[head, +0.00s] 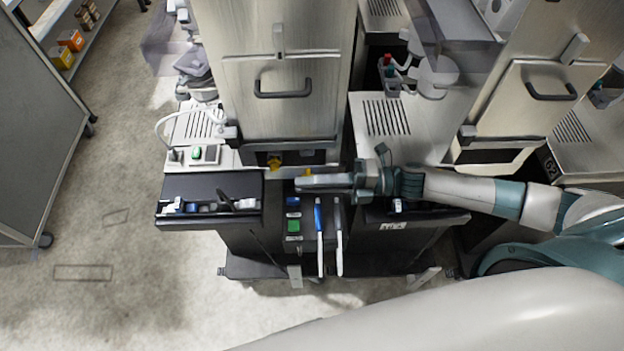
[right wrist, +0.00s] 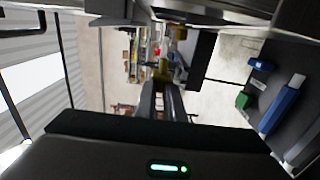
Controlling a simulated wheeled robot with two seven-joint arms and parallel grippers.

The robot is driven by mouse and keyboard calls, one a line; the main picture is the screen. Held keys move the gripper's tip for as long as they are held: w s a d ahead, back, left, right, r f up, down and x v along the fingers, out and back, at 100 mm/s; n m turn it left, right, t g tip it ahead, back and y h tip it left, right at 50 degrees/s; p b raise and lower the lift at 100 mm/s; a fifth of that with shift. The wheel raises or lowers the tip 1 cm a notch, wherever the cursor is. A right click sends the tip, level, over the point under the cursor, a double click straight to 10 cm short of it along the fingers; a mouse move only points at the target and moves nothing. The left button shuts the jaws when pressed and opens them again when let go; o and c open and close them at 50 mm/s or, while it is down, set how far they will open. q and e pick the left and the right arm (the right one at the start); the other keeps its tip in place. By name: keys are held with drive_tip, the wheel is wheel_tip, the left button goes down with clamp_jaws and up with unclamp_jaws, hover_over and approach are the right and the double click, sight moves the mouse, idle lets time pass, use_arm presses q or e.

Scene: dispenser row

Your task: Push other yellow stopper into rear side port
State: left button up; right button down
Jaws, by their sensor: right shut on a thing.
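My right gripper (head: 302,182) reaches in from the right, low in front of the middle dispenser (head: 285,110). It is shut on a yellow stopper (head: 308,171), of which only a small bit shows behind the fingers in the head view. In the right wrist view the yellow stopper (right wrist: 163,70) shows at the fingertips (right wrist: 160,92). Another yellow stopper (head: 275,162) sits at the dark recess under the dispenser, left of the gripper. The rear side port cannot be made out in either view. My left gripper is not in view.
A black tray (head: 170,218) with small parts stands left of the gripper. A second dispenser (head: 520,110) stands to the right. The floor at left is free.

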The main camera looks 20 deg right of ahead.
drive_tip(key=shift+s+a, duration=0.1)
drive_tip(key=shift+a, duration=0.15)
drive_tip(key=shift+d, duration=0.1)
drive_tip(key=shift+w, duration=0.2)
drive_tip(key=shift+w+d+f+b, duration=0.1)
drive_tip(key=shift+w+d+b, duration=0.15)
drive_tip(key=shift+w, duration=0.35)
drive_tip(key=shift+w+d+b, duration=0.2)
drive_tip(key=shift+w, duration=0.45)
drive_tip(key=shift+w+d+b, duration=0.15)
drive_tip(key=shift+w+b, duration=0.05)
drive_tip(key=shift+w, duration=0.45)
drive_tip(key=shift+w, duration=0.1)
drive_tip(key=shift+d, duration=0.15)
drive_tip(key=shift+w+d+b, duration=0.1)
drive_tip(key=shift+w+b, duration=0.15)
drive_tip(key=shift+b, duration=0.15)
